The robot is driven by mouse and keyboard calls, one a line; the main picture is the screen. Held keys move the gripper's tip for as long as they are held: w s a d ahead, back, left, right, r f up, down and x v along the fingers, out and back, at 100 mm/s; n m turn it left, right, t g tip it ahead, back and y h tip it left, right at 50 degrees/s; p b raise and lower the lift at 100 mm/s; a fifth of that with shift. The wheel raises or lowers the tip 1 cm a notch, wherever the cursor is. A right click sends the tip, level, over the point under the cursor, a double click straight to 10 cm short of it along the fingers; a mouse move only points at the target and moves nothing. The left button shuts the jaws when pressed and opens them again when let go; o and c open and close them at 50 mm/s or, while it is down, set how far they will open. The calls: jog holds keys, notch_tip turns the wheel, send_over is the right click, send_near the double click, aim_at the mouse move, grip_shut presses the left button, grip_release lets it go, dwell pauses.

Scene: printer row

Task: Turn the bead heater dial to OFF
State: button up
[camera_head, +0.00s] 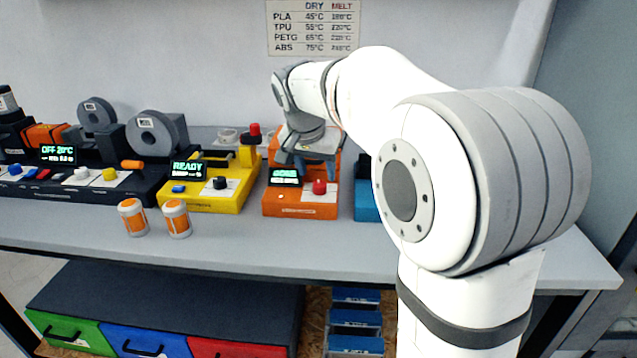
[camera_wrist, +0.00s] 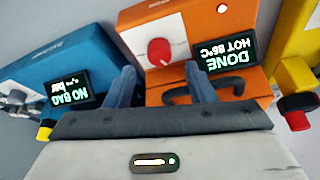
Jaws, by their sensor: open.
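The orange bead heater (camera_head: 275,207) stands on the bench between a yellow and a blue machine. Its red dial (camera_head: 319,187) sits on a white plate at the right of its front. In the upside-down wrist view the red dial (camera_wrist: 160,52) shows a white pointer mark, and the display (camera_wrist: 226,62) reads DONE, HOT 86°C. My gripper (camera_wrist: 161,86) is open and empty, its two fingers apart, short of the dial and either side of it in that view. In the head view my gripper (camera_head: 292,150) is over the heater's rear, fingertips partly unclear.
The yellow machine (camera_head: 240,196) with black dial reads READY; the blue machine (camera_wrist: 68,62) reads NO BAG. Two orange-white jars (camera_head: 133,217) stand in front. A black unit (camera_head: 110,187) reading OFF 20°C is at left. A black handle (camera_wrist: 190,95) lies near my fingers.

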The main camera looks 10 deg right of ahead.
aim_at(320, 184)
jog(key=x, duration=0.4)
jog(key=shift+f+b, duration=0.1)
jog(key=shift+b, duration=0.2)
jog(key=shift+c, duration=0.4)
jog(key=c, duration=0.9)
